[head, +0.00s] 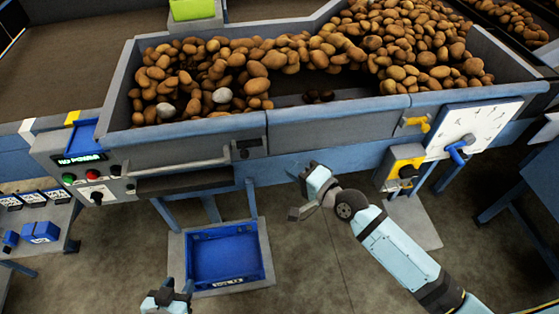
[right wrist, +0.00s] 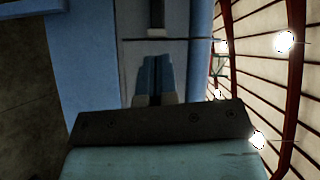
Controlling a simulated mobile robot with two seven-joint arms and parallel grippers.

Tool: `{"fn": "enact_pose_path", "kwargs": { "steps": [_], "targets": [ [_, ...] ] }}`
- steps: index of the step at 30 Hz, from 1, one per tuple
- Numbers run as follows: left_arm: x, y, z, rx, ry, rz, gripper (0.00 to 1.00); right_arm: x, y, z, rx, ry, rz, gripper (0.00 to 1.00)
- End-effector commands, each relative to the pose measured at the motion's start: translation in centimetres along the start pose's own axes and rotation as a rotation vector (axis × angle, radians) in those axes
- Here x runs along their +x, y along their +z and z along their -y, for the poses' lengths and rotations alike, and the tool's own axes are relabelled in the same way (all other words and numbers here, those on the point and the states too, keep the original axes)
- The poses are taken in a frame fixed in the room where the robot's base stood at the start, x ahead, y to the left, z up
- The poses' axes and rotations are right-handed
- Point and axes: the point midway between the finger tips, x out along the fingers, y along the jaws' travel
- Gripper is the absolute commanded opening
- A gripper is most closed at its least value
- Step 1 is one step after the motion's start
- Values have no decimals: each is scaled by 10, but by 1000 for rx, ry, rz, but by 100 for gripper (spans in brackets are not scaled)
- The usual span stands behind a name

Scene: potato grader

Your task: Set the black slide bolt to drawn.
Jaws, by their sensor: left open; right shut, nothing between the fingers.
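A small dark fitting (head: 244,149) sits on the grey front panel of the potato trough, at the right end of a grey bar. It looks like the black slide bolt, but it is too small to tell its position. My right gripper (head: 303,190) is to the right of and below it, apart from it, in front of the blue beam. In the right wrist view its two fingers (right wrist: 155,78) are together and empty, pointing at a grey and blue surface with a dark slot (right wrist: 157,20). My left gripper (head: 168,296) is open at the bottom edge, below the blue crate.
A blue crate (head: 194,283) stands on a low platform. A control panel (head: 78,172) with buttons is at left. A yellow lever (head: 415,123), a yellow switch box (head: 405,169) and a white dial plate (head: 483,123) with a blue handle are at right.

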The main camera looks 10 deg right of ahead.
Motion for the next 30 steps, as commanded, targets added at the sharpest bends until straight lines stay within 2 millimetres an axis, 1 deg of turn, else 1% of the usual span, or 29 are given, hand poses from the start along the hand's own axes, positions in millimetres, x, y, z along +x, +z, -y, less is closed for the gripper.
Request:
{"fn": "enact_pose_path", "kwargs": {
  "steps": [1, 3, 6, 24, 26, 27, 29, 30],
  "targets": [
    [1, 1, 1, 2, -2, 0, 43, -8, 0, -2, 0, 1, 0, 0],
    [1, 2, 2, 2, -2, 0, 43, -14, 0, -1, 0, 1, 0, 0],
    [2, 2, 1, 1, -2, -1, 43, -20, 0, 0, 0, 0, 0, 0],
    [2, 1, -2, -2, 2, -1, 43, -22, 0, 0, -5, 2, -1, 0],
    [0, 0, -2, -2, 2, 0, 43, -25, 3, -3, -36, 15, -6, 0],
    [-1, -2, -2, -2, 2, 1, 43, -30, 6, -7, -82, 32, -13, 0],
    [-4, -7, -2, -1, 1, 2, 43, -42, 14, -16, -190, 74, -24, 0],
    [-7, -11, -1, -1, 1, 3, 43, -53, 20, -25, -288, 114, -32, 0]
  ]
}}
